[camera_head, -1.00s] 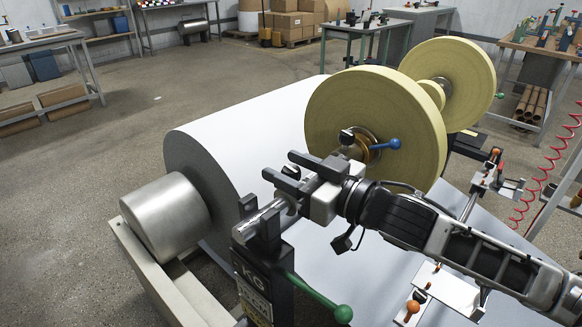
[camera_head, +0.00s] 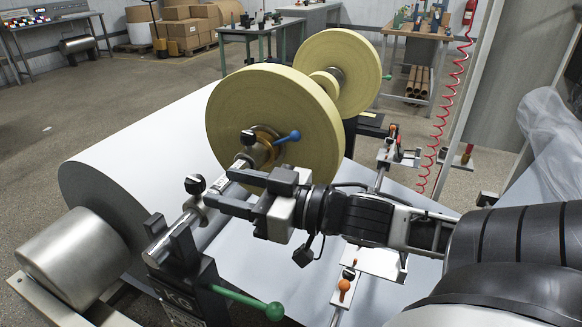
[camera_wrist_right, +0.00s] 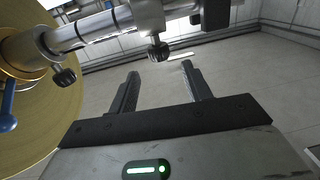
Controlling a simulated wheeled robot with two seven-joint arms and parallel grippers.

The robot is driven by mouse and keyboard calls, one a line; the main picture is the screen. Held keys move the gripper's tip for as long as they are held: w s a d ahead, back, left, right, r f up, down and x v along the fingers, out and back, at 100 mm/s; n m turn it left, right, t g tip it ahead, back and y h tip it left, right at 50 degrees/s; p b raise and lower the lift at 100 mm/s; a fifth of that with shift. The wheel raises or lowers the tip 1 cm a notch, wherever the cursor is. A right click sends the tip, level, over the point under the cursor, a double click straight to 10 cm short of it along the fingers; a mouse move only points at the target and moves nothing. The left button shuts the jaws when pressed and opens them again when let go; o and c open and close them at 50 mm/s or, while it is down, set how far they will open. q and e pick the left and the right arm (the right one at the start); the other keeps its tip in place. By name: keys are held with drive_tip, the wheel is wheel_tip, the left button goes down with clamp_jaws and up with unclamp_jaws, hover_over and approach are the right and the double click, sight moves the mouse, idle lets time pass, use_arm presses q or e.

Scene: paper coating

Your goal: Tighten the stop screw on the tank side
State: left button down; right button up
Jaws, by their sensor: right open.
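A black-knobbed screw (camera_head: 195,184) stands on a metal collar on the shaft (camera_head: 166,241), close to the near support post. In the right wrist view this knob (camera_wrist_right: 158,50) shows just beyond the gap between the fingertips. A second black knob (camera_head: 248,137) sits at the yellow roll's hub, also in the wrist view (camera_wrist_right: 64,76). I cannot tell from the pictures which is the tank-side one. My right gripper (camera_head: 220,188) is open and empty, its fingers pointing at the collar and knob. Contact is not visible. My left gripper is out of view.
The yellow roll (camera_head: 262,105) with a blue-knobbed lever (camera_head: 294,136) is close beyond the gripper. A green-knobbed lever (camera_head: 274,311) juts from the post (camera_head: 190,285) below. The white paper roll (camera_head: 130,150) and metal cylinder (camera_head: 75,250) lie left. Open floor lies farther left.

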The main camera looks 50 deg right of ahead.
use_arm(q)
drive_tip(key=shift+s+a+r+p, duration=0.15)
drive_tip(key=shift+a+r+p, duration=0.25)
drive_tip(key=shift+p, duration=1.15)
use_arm(e)
drive_tip(key=v, duration=0.9)
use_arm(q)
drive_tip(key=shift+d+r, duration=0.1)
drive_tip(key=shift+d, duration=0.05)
use_arm(e)
drive_tip(key=shift+a, duration=0.1)
